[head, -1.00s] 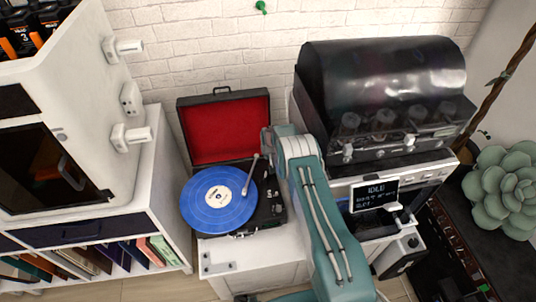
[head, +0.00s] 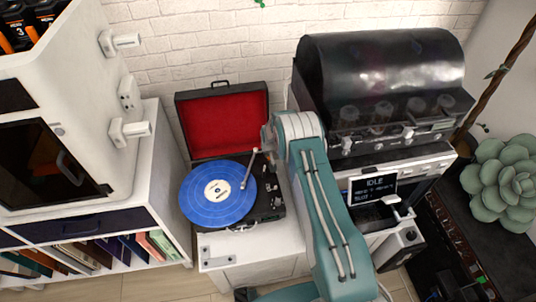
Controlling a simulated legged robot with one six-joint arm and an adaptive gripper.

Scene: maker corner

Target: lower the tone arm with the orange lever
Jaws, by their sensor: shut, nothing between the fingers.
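The record player (head: 262,211) is an open black case with a red-lined lid (head: 222,120), standing on a white cabinet left of my arm. A blue record (head: 218,209) lies on its platter. The pale tone arm (head: 248,172) reaches from the back right of the deck toward the record's right side. I cannot tell whether its tip touches the record. I cannot make out an orange lever; my arm stands close to the deck's right side and may hide it. My gripper's fingers are hidden behind my teal arm.
A machine with a dark domed cover (head: 385,80) and a small screen (head: 372,190) stands right of my arm. A white cabinet (head: 60,110) with books below stands left. A succulent (head: 503,180) is at the far right. The cabinet top (head: 255,240) before the player is mostly clear.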

